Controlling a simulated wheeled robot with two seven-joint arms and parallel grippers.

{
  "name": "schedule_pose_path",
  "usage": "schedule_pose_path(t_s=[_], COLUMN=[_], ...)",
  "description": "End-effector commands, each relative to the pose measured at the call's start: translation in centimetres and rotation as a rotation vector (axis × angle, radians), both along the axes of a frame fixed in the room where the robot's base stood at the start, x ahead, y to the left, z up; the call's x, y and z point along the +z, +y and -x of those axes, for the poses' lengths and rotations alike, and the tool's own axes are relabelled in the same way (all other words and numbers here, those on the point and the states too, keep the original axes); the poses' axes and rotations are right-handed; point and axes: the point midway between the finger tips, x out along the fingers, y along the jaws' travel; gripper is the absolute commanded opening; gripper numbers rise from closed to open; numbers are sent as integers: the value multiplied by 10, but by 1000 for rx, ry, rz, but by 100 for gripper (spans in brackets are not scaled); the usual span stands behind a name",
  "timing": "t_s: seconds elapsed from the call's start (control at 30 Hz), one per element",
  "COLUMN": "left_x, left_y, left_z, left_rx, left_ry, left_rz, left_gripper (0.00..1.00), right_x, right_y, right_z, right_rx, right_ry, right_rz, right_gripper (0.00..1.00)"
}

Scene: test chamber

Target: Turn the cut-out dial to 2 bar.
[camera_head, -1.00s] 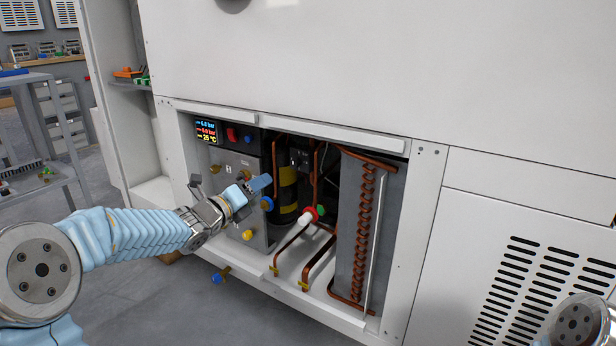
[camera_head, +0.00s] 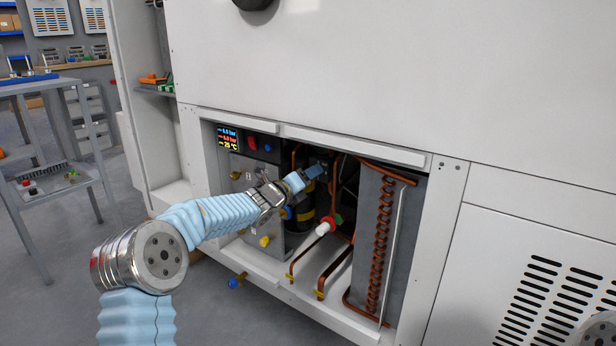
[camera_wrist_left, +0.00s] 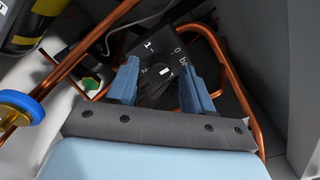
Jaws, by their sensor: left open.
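The cut-out dial (camera_wrist_left: 162,70) is on a dark plate with white marks 0, 1, 2 and "bar". A short white pointer mark shows on its dark knob, which is partly in shadow. In the wrist view my left gripper (camera_wrist_left: 161,88) is open, with one blue finger on each side of the dial's lower part. I cannot tell whether the fingers touch the knob. In the head view my left gripper (camera_head: 316,172) reaches into the open bay, and the dial cannot be made out behind it. My right gripper is out of view.
Copper pipes (camera_head: 297,250) and a coil (camera_head: 382,240) stand close to the gripper. The grey panel with a display (camera_head: 228,138) is at the left. A yellow-banded cylinder (camera_head: 300,218) is behind the wrist.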

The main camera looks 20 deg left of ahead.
Motion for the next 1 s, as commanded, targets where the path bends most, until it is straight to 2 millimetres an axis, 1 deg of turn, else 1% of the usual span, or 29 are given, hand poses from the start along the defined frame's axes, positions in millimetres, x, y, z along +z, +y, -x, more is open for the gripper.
schedule_pose_path(t_s=[0.1, 0.13, 0.4, 0.47, 0.77, 1.0], left_x=[0, 0, 0, 0, 0, 0], left_y=[0, 0, 0, 0, 1, 1], left_z=[0, 0, 0, 0, 0, 0], left_rx=[0, 0, 0, 0, 1, 1], left_ry=[0, 0, 0, 0, 10, 53], left_rz=[0, 0, 0, 0, 26, 142], left_gripper=[51, 50, 8, 0, 0, 0], right_x=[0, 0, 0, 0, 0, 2], right_y=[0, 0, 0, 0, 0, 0], right_z=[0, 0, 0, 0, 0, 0], right_rx=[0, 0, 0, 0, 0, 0], right_ry=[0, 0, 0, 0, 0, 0], right_rz=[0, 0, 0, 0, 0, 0], right_gripper=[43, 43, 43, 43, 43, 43])
